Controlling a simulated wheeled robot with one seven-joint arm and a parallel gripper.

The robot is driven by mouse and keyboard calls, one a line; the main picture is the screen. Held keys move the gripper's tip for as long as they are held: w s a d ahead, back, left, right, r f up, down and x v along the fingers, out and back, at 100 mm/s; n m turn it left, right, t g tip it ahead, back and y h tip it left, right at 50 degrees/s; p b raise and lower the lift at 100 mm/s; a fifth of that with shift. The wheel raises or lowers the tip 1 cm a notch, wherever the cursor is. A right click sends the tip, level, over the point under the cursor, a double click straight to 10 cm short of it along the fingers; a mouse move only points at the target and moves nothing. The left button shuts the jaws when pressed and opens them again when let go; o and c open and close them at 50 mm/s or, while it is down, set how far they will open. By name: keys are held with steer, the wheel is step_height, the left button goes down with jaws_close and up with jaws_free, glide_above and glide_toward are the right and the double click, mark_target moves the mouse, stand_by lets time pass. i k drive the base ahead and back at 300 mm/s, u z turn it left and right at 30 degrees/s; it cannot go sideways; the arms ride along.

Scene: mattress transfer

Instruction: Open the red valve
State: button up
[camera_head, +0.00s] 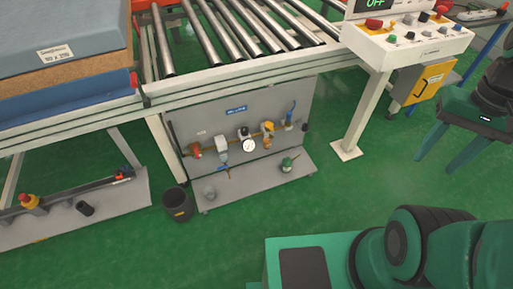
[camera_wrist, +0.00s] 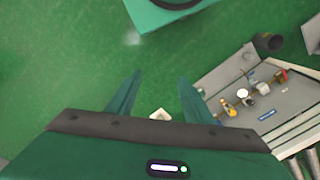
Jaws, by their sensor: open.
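The red valve (camera_head: 195,151) is a small red part at the left end of a pipe line on a grey panel (camera_head: 226,112) under the roller conveyor. In the wrist view the red valve (camera_wrist: 281,75) shows small at the right, and I cannot make out its handle position. My gripper (camera_head: 448,164) hangs at the right edge of the head view, well away from the panel.
A pressure gauge (camera_head: 248,146) and a yellow part (camera_head: 268,129) share the pipe line. A black bin (camera_head: 178,203) stands left of the panel. A control console (camera_head: 408,42) on a white post stands at the upper right. Green floor lies open in front of the panel.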

mark_target(195, 146)
steer(key=k, duration=1.2)
steer(key=u, duration=0.35)
steer(key=i, duration=2.3)
steer(key=z, duration=0.2)
